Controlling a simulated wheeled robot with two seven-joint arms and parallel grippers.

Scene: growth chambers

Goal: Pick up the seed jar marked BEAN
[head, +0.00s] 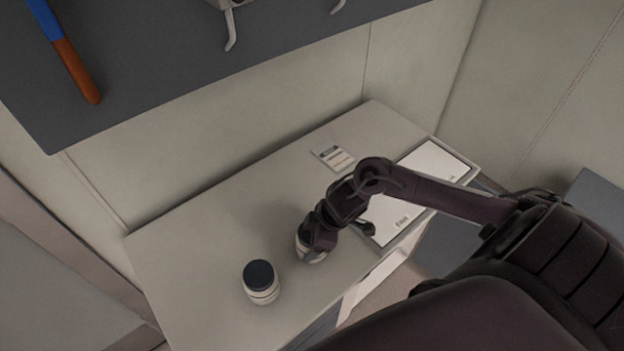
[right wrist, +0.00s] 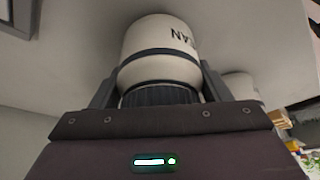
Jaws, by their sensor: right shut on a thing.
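The BEAN jar (right wrist: 160,58) is white with a dark band and a dark ribbed lid. In the right wrist view, part of its lettering shows, ending in "AN". My right gripper (right wrist: 158,90) is shut on it, with a finger on each side near the lid. In the head view, the held jar (head: 311,254) is mostly hidden under my right gripper (head: 318,240), over the white table. I cannot tell whether it touches the table. My left gripper is not in view.
Another white jar with a dark lid (head: 262,284) stands on the table (head: 200,255) to the left of the held one. A small label card (head: 333,156) lies at the back. A white tray (head: 440,162) with a dark rim lies at the right. The table's left part is clear.

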